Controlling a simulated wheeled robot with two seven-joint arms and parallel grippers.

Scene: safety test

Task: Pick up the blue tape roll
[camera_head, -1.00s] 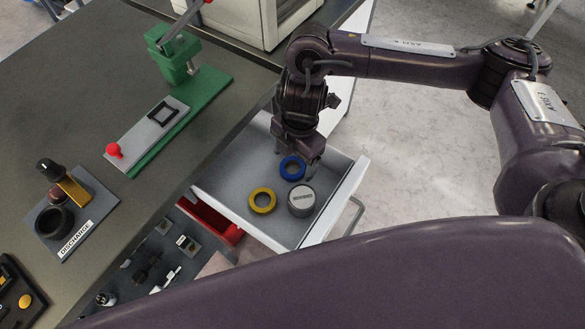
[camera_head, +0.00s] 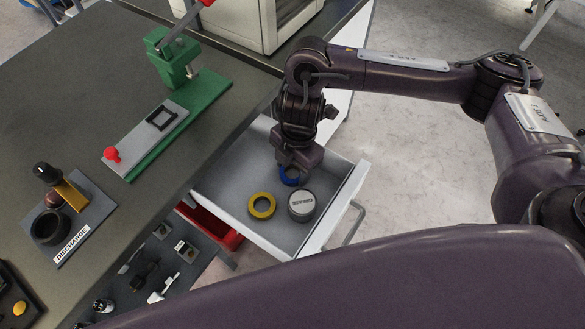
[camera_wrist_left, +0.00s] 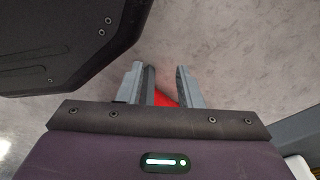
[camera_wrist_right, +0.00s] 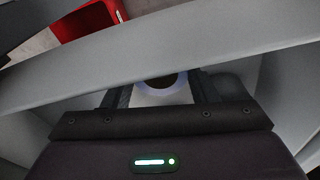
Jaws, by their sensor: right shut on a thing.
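The blue tape roll (camera_head: 289,180) is in the open white drawer (camera_head: 232,193), partly hidden behind my right gripper (camera_head: 291,172). The gripper reaches down into the drawer from above and is shut on the roll. In the right wrist view the roll (camera_wrist_right: 146,88) shows as a dim bluish ring between the fingers (camera_wrist_right: 160,90), partly covered by a pale drawer edge. I cannot tell whether the roll still touches the drawer floor. My left gripper (camera_wrist_left: 162,72) is open and empty in the left wrist view, above the floor.
A yellow tape roll (camera_head: 262,205) and a grey round tin (camera_head: 301,204) lie in the drawer close to the blue roll. The drawer walls surround them. A red bin (camera_head: 212,226) is beside the drawer. A green press (camera_head: 178,120) stands on the dark bench.

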